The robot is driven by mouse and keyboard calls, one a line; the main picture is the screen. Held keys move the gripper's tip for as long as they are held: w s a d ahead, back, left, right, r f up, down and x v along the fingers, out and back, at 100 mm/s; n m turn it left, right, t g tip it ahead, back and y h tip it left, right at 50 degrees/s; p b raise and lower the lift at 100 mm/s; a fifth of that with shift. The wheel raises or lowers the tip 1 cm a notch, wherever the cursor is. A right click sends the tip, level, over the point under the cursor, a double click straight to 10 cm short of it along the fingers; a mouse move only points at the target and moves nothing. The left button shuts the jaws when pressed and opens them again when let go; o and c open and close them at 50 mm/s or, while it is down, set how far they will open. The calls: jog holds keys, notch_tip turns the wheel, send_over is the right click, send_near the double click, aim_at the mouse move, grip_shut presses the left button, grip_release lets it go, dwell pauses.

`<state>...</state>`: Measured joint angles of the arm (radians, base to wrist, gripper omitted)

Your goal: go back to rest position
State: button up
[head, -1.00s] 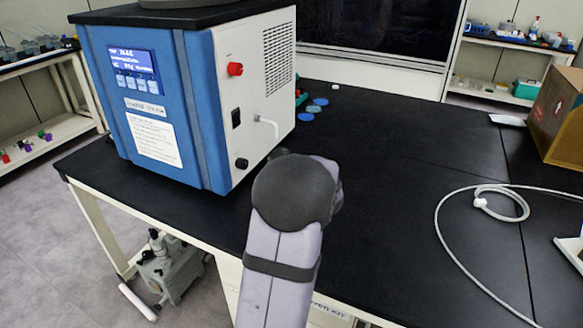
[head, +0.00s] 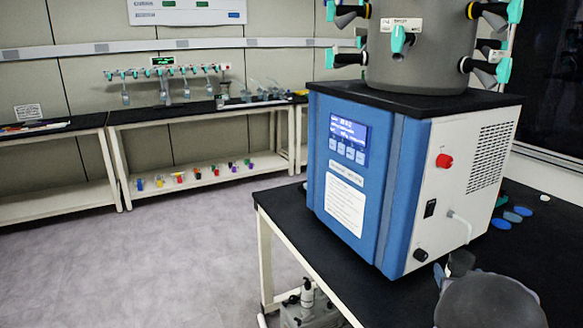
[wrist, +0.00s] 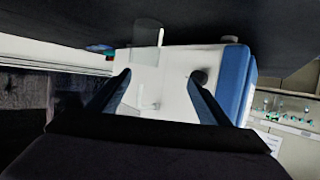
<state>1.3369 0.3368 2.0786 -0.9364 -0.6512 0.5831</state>
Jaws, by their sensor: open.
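My gripper (wrist: 160,80) is open in the wrist view, its two dark fingers apart with nothing seen held between them. Beyond the fingers is the white side of the freeze dryer (wrist: 178,62), with its blue front edge to the right. In the head view the freeze dryer (head: 360,190) stands on the black bench, with a lit display and a red knob (head: 444,160). My arm's dark rounded joint shows at the bottom right of the head view.
The black bench (head: 285,215) has blue discs (head: 502,223) beside the dryer. A grey chamber (head: 420,50) with several teal-handled valves stands on top. A pump (head: 310,308) sits below. Shelving (head: 160,118) lines the back wall. The floor at left is clear.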

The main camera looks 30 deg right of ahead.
jog(key=w+a+n+g+y+p, duration=0.25)
jog(key=w+a+p, duration=0.2)
jog(key=a, duration=0.75)
jog(key=w+a+n+g+y+p, duration=0.1)
jog(key=w+a+y+p, duration=0.35)
jog(key=a, duration=0.85)
jog(key=s+a+n+g+y+p, duration=0.1)
jog(key=s+a, duration=0.3)
jog(key=a, duration=0.4)
jog(key=s+a+n+g+y+p, duration=0.1)
jog(key=s+a+n+g, duration=0.1)
jog(key=a, duration=0.7)
jog(key=s+a+n+g+p, duration=0.2)
jog(key=s+a, duration=0.4)
jog(key=a, duration=0.3)
jog(key=shift+a+r+g+y, duration=0.3)
jog(key=shift+g+y, duration=0.1)
jog(key=shift+g, duration=0.25)
jog(key=shift+w, duration=0.1)
notch_tip(320, 180, down, 6)
jog(key=b, duration=0.6)
